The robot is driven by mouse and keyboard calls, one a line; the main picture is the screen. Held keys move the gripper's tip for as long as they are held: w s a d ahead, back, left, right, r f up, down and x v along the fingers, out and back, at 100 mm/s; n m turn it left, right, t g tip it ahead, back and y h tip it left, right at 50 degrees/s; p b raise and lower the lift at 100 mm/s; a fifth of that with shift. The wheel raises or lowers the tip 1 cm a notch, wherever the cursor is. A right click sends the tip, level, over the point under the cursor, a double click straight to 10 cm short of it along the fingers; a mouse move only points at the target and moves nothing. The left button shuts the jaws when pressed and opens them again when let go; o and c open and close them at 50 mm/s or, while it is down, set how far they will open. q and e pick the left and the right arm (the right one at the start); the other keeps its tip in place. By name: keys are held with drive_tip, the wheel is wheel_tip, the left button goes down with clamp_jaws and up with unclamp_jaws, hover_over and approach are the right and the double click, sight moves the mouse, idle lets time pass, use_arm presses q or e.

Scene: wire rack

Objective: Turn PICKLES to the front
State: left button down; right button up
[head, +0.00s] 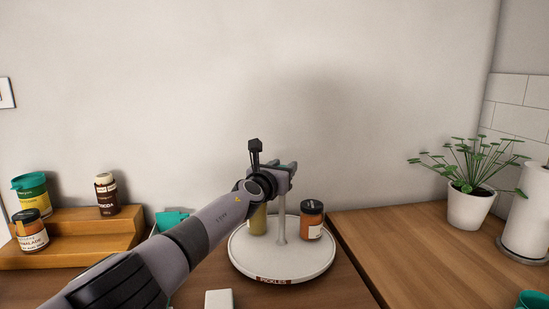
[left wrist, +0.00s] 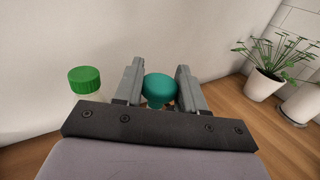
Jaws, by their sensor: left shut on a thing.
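A round white turntable (head: 305,262) stands on the wooden counter, with a central post (head: 280,222). A dark label reading PICKLES (head: 273,281) is on its front rim, slightly left of the middle. My left gripper (head: 287,172) is at the top of the post, shut on a teal knob (left wrist: 159,87), which shows between the two fingers in the left wrist view. A yellow-green jar (head: 258,222) stands left of the post, its top hidden by my arm; a green lid (left wrist: 85,79) shows in the left wrist view. An orange jar with a dark lid (head: 311,222) stands right of the post. My right gripper is not in view.
A wooden stepped shelf (head: 75,240) at the left holds several jars. A teal object (head: 172,221) is partly behind my arm. A potted plant (head: 468,208) and a white roll (head: 525,230) stand at the right. The right counter's middle is clear.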

use_arm(q)
drive_tip(key=shift+r+n+t+y, duration=0.3)
drive_tip(key=shift+r+n+y, duration=0.15)
drive_tip(key=shift+y, duration=0.25)
drive_tip(key=shift+f+n+y, duration=0.1)
drive_tip(key=shift+n+y, duration=0.25)
drive_tip(key=shift+y, duration=0.65)
drive_tip(key=c, duration=0.9)
unclamp_jaws()
drive_tip(key=shift+o, duration=0.7)
drive_tip(key=shift+f, duration=0.15)
drive_tip(key=shift+f, duration=0.1)
